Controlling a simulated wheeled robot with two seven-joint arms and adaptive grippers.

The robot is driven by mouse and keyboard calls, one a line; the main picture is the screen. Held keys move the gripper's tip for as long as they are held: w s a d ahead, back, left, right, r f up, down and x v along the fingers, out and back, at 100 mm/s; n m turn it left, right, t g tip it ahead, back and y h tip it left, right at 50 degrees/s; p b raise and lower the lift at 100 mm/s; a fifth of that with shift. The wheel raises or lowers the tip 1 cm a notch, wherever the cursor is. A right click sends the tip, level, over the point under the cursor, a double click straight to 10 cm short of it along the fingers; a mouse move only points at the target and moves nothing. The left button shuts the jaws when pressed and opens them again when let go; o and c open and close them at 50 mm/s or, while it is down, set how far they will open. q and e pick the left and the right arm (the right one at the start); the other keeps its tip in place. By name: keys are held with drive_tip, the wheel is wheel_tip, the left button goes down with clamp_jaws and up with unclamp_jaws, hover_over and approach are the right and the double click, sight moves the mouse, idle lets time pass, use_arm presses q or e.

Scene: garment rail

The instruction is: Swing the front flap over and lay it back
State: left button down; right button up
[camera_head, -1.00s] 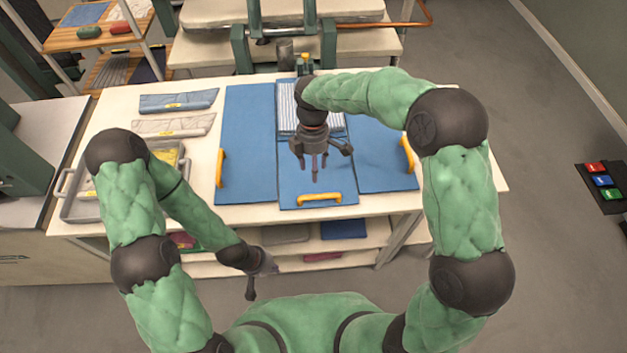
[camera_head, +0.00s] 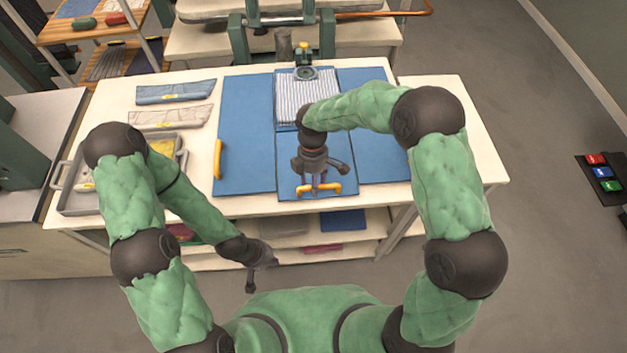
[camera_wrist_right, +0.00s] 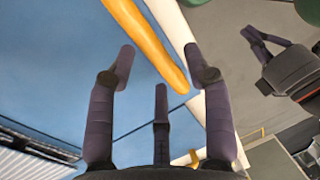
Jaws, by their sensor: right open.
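The blue folding board lies on the white table. Its front flap (camera_head: 290,180), with a yellow handle (camera_head: 333,189) at the near edge, lies flat. A folded striped garment (camera_head: 290,95) lies on the centre panel behind it. My right gripper (camera_head: 318,187) is open over the front flap, close to the handle. In the right wrist view the yellow handle (camera_wrist_right: 150,45) appears between the spread fingertips, not gripped. My left gripper (camera_head: 261,277) hangs in front of the table, empty, with its fingers apart; it also shows in the right wrist view (camera_wrist_right: 262,40).
The left flap (camera_head: 243,125) with its yellow handle (camera_head: 217,160) and the right flap (camera_head: 375,170) lie flat. A grey tray (camera_head: 75,208) and two folded cloths (camera_head: 175,92) are on the left. A dark device (camera_head: 305,73) stands at the garment's back edge. The table's right end is clear.

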clamp_jaws()
drive_tip(key=shift+r, duration=0.1)
drive_tip(key=shift+w+r+p, duration=0.2)
drive_tip(key=shift+r+p, duration=0.3)
drive_tip(key=shift+p, duration=0.1)
drive_tip(key=w+r+g+p, duration=0.2)
drive_tip(key=w+r+p, duration=0.5)
drive_tip(key=r, duration=0.5)
drive_tip(key=shift+w+g, duration=0.2)
drive_tip(key=shift+g, duration=0.2)
drive_tip(key=shift+d, duration=0.1)
